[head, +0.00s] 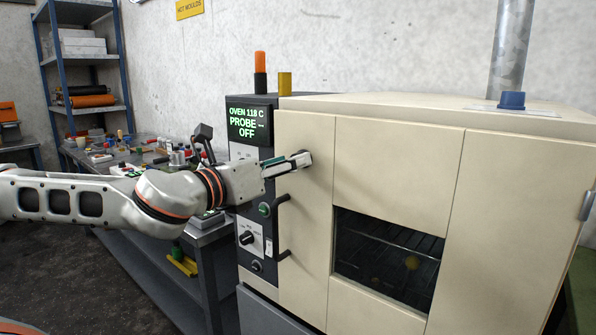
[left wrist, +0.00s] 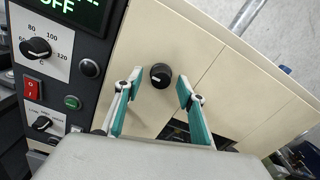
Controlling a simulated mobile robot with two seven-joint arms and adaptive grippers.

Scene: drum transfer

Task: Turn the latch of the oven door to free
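The cream oven (head: 390,180) has a door with a dark window in the head view. A round black knob (left wrist: 160,76), which looks like the latch, sits on the cream front in the left wrist view; a small white mark shows on it. In the head view the knob (head: 304,158) is partly hidden by my left gripper (head: 289,164). My left gripper (left wrist: 159,82) is open, with its teal-padded fingers on either side of the knob, and a gap shows on both sides. I cannot tell how far the fingertips are from the panel. My right gripper is not in view.
A black bar handle (head: 279,228) stands out below the left gripper. The control panel (head: 248,200) has a display reading "OVEN 118 C PROBE -- OFF", dials and switches. A cluttered workbench (head: 205,236) is behind my left arm. Wall and shelves are farther back.

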